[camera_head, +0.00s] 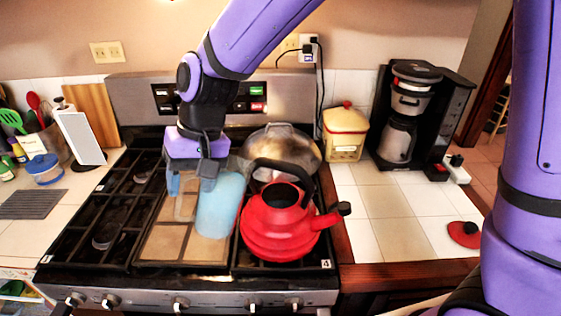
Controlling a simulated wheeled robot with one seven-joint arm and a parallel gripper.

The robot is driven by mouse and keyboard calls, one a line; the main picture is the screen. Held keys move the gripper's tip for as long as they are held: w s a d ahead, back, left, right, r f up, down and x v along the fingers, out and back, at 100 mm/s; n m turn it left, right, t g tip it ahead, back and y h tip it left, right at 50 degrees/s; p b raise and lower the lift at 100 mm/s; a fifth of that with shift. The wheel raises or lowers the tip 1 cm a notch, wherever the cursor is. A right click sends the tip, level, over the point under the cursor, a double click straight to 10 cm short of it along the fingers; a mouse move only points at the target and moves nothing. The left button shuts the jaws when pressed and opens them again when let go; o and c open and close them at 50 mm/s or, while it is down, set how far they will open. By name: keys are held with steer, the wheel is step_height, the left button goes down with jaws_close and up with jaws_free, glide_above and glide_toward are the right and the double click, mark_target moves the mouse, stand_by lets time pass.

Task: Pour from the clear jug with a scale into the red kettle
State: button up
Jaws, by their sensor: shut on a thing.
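The clear jug (221,207) looks pale blue and see-through, with its scale not readable. It leans a little to the right over the middle of the stove. My gripper (190,185) points down at its left upper side and is shut on it; the exact contact is hard to make out. The red kettle (262,238) stands on the right front burner, just right of the jug. Its black handle arches over a dark round top, and its spout points right. I cannot tell whether jug and kettle touch.
A metal domed pot (290,150) stands behind the kettle. A red lid with a dark knob (465,234) lies on the right counter. A yellow canister (345,135) and a coffee maker (405,125) stand behind. White tiles between are clear. Utensils crowd the left counter.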

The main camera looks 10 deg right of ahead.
steer(key=shift+w+d+r+g+y, duration=0.25)
steer(key=shift+w+d+r+y, duration=0.05)
steer(key=shift+d+r+y, duration=0.3)
steer(key=shift+w+d+r+g+y, duration=0.2)
steer(key=shift+w+d+r+y, duration=0.05)
steer(key=shift+d+r+y, duration=0.4)
steer(key=shift+w+d+r+g+y, duration=0.3)
steer(key=shift+d+r+y, duration=0.2)
steer(key=shift+r, duration=0.2)
steer(key=shift+w+d+r+p, duration=0.1)
steer(key=shift+d+r+p, duration=0.15)
steer(key=shift+d+p, duration=0.05)
steer(key=shift+w+d+r+g+y+p, duration=0.25)
steer(key=shift+d+r+g+y+p, duration=0.25)
steer(key=shift+r+y+p, duration=0.45)
steer(key=shift+w+d+r+g+y+p, duration=0.3)
steer(key=shift+d+r+y+p, duration=0.35)
steer(key=shift+y+p, duration=0.45)
stand_by(1.9)
